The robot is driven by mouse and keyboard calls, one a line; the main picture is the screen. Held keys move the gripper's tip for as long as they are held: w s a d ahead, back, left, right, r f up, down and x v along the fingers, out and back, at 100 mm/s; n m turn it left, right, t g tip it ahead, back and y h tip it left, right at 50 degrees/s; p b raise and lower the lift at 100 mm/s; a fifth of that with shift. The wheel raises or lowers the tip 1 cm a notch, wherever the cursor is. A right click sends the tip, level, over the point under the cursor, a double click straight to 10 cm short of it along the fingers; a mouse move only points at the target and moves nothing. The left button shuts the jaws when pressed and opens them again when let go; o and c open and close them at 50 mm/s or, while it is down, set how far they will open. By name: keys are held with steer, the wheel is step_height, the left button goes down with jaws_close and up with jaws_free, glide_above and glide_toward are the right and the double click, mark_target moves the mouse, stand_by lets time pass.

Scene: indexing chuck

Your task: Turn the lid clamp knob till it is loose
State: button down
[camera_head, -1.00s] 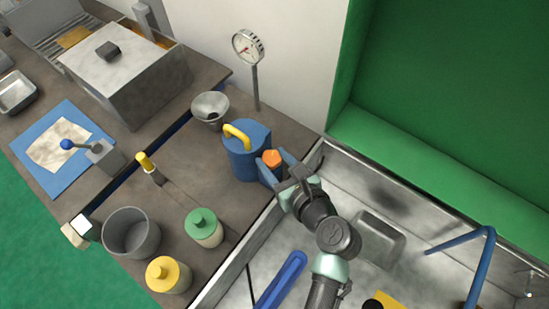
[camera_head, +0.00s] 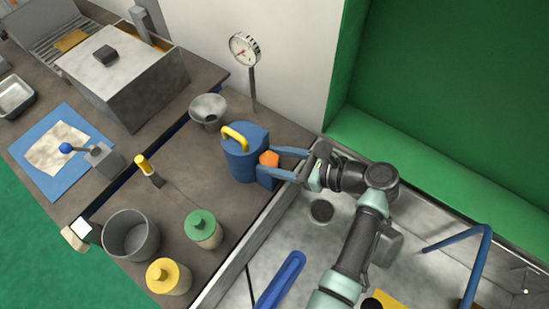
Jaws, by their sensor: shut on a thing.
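The blue canister (camera_head: 238,160) with a yellow handle (camera_head: 234,138) on its lid stands upright on the dark bench beside the sink. An orange knob (camera_head: 270,158), which I take as the lid clamp knob, is at its right side. My gripper (camera_head: 271,163) reaches in from the right, one blue finger behind the knob and the other in front, and is shut on it. The near finger hides the knob's lower part. How tight the knob is cannot be told.
A grey funnel (camera_head: 208,110) and a dial gauge on a post (camera_head: 244,50) stand behind the canister. A green-capped jar (camera_head: 202,228) is in front of it. The metal sink (camera_head: 330,250), with a blue tool (camera_head: 281,281) in it, lies under my arm.

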steer(key=shift+f+n+g, duration=0.1)
steer(key=shift+n+g, duration=0.3)
steer(key=shift+g, duration=0.1)
steer(key=shift+c, duration=1.4)
jaws_free()
steer(key=shift+d, duration=0.1)
steer(key=b+v, duration=0.1)
steer(key=v, duration=1.2)
